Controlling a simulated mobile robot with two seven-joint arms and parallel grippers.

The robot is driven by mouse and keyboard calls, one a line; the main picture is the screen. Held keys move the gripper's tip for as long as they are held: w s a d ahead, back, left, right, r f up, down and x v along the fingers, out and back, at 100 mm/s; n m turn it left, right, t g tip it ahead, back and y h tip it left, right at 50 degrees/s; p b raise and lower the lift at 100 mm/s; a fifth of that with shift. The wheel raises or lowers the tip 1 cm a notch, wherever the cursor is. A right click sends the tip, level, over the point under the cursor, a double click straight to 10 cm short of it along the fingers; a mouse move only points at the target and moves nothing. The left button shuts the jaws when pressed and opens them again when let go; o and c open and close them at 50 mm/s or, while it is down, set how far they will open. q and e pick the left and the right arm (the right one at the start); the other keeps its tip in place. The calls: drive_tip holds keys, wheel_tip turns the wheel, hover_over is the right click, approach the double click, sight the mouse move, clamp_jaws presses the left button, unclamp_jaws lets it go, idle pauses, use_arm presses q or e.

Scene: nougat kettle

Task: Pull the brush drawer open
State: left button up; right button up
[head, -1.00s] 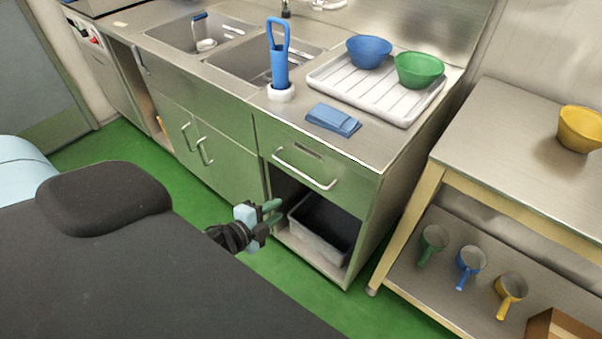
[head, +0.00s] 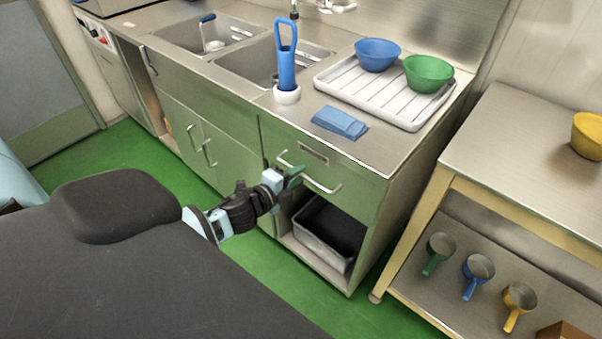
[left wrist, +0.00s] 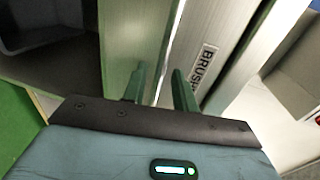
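The brush drawer (head: 345,172) is the green-grey front under the counter's right part. It appears closed, with a pale bar handle (head: 325,188) across it. Its label, reading "BRUS…" (left wrist: 203,66), shows in the left wrist view. My left gripper (head: 295,175) is at the left part of the handle. In the left wrist view, its two green fingers (left wrist: 160,78) stand apart, with a thin bar, seemingly the handle, running between them. I cannot tell whether either finger touches it. My right gripper is not in view.
Below the drawer is an open bay with a grey bin (head: 328,232). On the counter are a blue cloth (head: 340,122), a blue brush in a white holder (head: 286,75), and a drying tray (head: 400,115) with bowls. A steel table (head: 520,140) stands to the right. The green floor in front is clear.

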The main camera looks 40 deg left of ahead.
use_arm(q)
drive_tip(key=shift+x, duration=1.1)
clamp_jaws()
